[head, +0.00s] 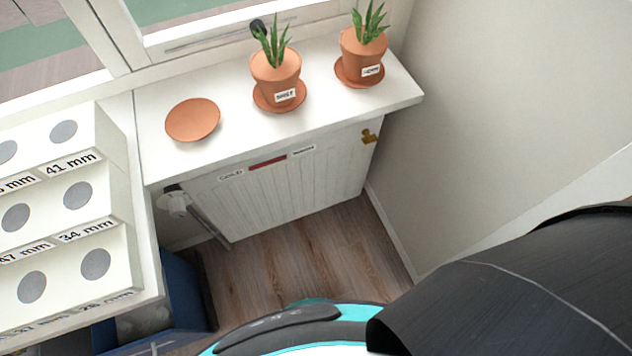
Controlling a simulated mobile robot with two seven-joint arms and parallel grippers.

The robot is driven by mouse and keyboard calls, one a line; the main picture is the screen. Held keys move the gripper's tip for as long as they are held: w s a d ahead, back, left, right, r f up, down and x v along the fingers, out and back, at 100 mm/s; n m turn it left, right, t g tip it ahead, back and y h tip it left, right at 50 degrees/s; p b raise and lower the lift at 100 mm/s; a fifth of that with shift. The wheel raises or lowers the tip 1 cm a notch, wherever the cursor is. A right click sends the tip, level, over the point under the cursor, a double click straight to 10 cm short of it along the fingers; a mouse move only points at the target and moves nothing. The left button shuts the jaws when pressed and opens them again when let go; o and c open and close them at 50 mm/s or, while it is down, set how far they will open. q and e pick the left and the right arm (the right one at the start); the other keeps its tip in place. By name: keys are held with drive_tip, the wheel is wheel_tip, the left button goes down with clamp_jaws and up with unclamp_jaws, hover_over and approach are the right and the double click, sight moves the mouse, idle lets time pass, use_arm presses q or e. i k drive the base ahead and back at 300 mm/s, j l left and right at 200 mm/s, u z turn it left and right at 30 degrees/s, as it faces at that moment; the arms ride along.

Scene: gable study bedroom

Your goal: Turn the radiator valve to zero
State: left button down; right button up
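The white ribbed radiator (290,182) stands under the window sill in the head view. A white valve knob (176,204) sits at its left end, low under the sill, beside a pipe. Its markings are too small to read. A brass fitting (369,136) is at the radiator's upper right end. A large dark arm part of mine fills the lower right. Neither gripper shows in this view, so nothing is seen near the valve.
The sill (215,95) holds an empty terracotta saucer (192,120) and two potted plants (275,78) (364,50). A white stepped rack (60,230) with millimetre labels stands left of the valve, above a blue item (187,290). Wooden floor (300,255) before the radiator is clear.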

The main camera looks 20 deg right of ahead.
sight(176, 205)
drive_tip(key=z, duration=0.15)
drive_tip(key=u, duration=1.15)
